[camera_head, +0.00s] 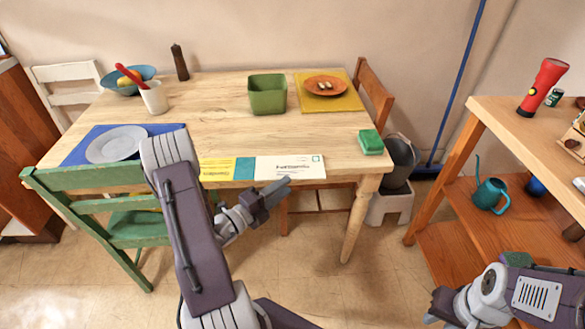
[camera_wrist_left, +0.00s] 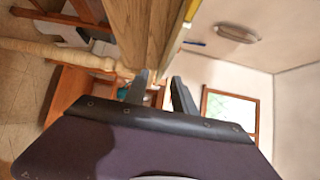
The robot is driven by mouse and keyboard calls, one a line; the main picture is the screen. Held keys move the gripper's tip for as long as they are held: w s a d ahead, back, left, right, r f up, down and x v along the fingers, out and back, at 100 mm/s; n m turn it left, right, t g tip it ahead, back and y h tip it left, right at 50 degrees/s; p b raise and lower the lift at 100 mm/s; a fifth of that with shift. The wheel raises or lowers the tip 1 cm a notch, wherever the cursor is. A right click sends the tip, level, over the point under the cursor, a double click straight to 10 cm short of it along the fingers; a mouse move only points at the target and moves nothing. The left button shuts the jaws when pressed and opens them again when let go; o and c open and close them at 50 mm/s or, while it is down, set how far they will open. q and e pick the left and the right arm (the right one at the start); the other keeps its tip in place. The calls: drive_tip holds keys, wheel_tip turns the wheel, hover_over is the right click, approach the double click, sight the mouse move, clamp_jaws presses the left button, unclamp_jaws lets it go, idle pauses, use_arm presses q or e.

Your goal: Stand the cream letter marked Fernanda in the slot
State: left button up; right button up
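The cream letter (camera_head: 290,167) lies flat at the table's front edge, with dark writing too small to read surely and a green stamp mark at its right. My left gripper (camera_head: 280,188) is just in front of the letter, at the table edge. In the left wrist view its two fingers (camera_wrist_left: 160,92) are apart, with nothing between them. My right gripper (camera_head: 438,307) is low at the right, away from the letter, and its finger gap cannot be made out. I cannot make out a slot for the letter.
Yellow and teal pieces (camera_head: 225,168) lie left of the letter. A green sponge (camera_head: 370,142) and green box (camera_head: 267,99) are on the table (camera_head: 215,115). A green chair (camera_head: 95,205) stands in front at left. A wooden shelf (camera_head: 497,112) holds a red flashlight (camera_head: 543,87).

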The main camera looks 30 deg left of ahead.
sight(295, 177)
use_arm(q)
drive_tip(key=b+x, duration=0.1)
drive_tip(key=x, duration=0.4)
drive_tip(key=shift+w+a+r, duration=0.1)
drive_tip(key=shift+w+r, duration=0.05)
drive_tip(key=shift+w, duration=0.1)
clamp_jaws()
